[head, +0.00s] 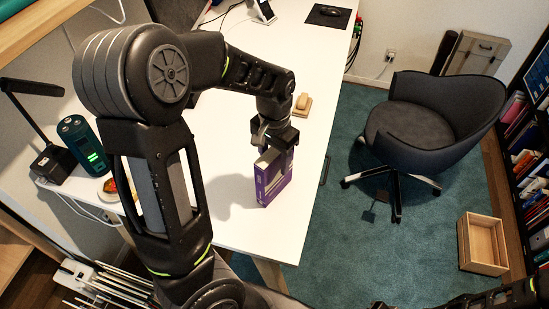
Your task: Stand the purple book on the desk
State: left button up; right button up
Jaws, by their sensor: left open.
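The purple book (275,181) stands upright on the white desk (225,222), close to the desk's right edge. Its spine and a cover show. My left gripper (273,146) is at the top of the book, coming down from above; it is open. The fingers are small and dark here, and I cannot tell whether they touch the book. My right gripper is not in view; only a dark part of my arm shows at the lower right corner.
A wooden block-like item (302,104) lies on the desk behind the gripper. A green-lit dark cylinder (82,143) and a black lamp (45,135) stand at the left. A grey chair (425,125) and an open wooden box (483,244) are on the carpet at right.

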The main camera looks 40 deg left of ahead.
pick_arm(q)
jog(key=shift+r, duration=0.15)
notch_tip(320, 180, up, 12)
jog(key=shift+b, duration=0.4)
